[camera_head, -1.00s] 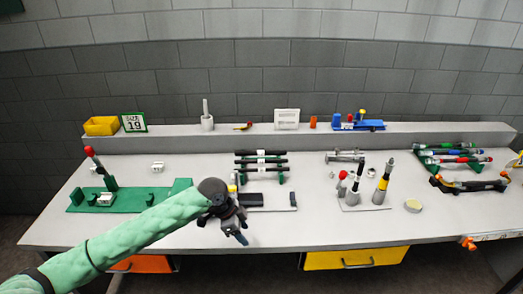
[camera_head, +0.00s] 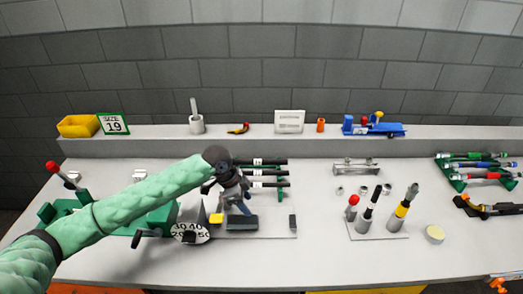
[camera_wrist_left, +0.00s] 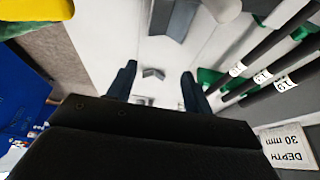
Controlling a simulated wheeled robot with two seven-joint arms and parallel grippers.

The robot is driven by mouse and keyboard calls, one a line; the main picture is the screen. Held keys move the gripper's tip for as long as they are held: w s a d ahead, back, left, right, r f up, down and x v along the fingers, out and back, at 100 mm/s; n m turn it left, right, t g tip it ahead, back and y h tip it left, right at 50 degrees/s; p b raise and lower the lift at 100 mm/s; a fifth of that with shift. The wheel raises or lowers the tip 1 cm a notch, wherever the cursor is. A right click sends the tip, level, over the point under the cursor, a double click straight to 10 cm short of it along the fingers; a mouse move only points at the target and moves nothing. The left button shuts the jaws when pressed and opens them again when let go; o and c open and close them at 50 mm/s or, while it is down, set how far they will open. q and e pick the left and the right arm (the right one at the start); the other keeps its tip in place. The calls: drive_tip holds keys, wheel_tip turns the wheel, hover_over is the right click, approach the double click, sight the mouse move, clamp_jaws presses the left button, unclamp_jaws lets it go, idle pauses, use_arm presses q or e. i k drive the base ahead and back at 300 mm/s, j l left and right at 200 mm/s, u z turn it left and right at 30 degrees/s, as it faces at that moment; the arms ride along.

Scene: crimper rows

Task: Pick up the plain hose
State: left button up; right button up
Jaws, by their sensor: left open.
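Several plain-looking black hoses (camera_head: 268,173) with white labels lie side by side on a green rack in the middle of the bench. In the left wrist view, black hoses (camera_wrist_left: 290,58) with white labels run diagonally at the right over green supports. I cannot tell which one the task calls plain. My left gripper (camera_head: 242,205) is just left of and in front of the rack, covering the hoses' left ends in the head view. Its two dark fingers (camera_wrist_left: 157,86) are apart with nothing between them, and the hoses lie to the right of them. My right gripper is not in view.
Right of the rack stand upright tools (camera_head: 365,212) on a plate. Coloured-banded hoses (camera_head: 472,172) rest on another green rack at far right. A numbered dial (camera_head: 190,233) is near my left arm. A "DEPTH 30 mm" card (camera_wrist_left: 288,147) lies by the hoses.

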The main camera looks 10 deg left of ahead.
sight(236, 162)
drive_tip(key=i, duration=1)
